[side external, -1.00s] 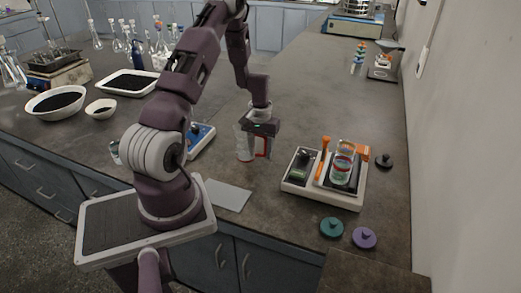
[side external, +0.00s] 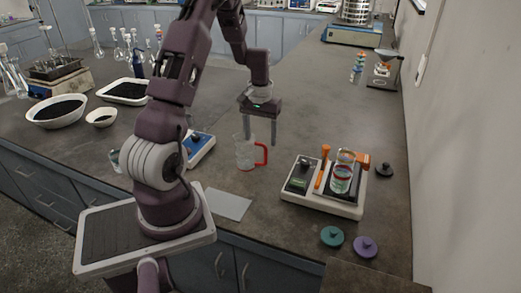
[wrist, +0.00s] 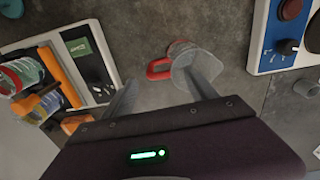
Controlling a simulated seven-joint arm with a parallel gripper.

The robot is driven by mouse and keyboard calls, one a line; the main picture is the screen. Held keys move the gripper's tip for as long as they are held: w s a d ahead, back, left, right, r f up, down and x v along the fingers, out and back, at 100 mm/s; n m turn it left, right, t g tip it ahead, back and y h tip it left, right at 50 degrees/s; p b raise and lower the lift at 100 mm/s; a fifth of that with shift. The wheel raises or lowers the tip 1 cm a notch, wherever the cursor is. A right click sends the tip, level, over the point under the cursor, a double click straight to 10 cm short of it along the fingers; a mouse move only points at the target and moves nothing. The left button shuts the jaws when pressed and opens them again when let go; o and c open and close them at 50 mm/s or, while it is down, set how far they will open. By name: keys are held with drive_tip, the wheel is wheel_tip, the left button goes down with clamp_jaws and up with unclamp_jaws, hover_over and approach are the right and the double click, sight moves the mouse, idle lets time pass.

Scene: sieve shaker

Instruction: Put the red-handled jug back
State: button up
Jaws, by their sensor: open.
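The red-handled jug (side external: 245,152) is clear and stands upright on the dark bench, left of the white shaker. Its red handle (side external: 262,154) points right in the side view. In the wrist view the jug (wrist: 190,65) shows beyond the fingers, with the handle on its left. My gripper (side external: 260,142) is open and empty. In the side view its fingers hang down above and behind the jug. It looks clear of the jug, though the exact gap is hard to tell.
The white shaker (side external: 295,196) with orange clamps and stacked clear sieves stands right of the jug. A blue-panelled device (side external: 201,146) is to the left, a grey mat (side external: 228,203) in front. Teal (side external: 332,236), purple (side external: 364,247) and black (side external: 385,169) lids lie near the right edge.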

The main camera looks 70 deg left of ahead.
wheel_tip(320, 180, up, 2)
drive_tip(key=shift+r, duration=0.15)
drive_tip(key=d+r+m+t, duration=0.2)
drive_tip(key=d+r+m, duration=0.2)
drive_tip(key=d+r, duration=1.05)
drive_tip(key=s+d+r+m+t, duration=0.1)
drive_tip(key=s+d+r+m, duration=0.1)
drive_tip(key=s+d, duration=0.5)
drive_tip(key=s+d+r+m+t, duration=0.2)
drive_tip(key=s+d+r+m, duration=0.1)
drive_tip(key=s+d, duration=0.4)
drive_tip(key=shift+s+d, duration=0.35)
drive_tip(key=shift+s, duration=0.1)
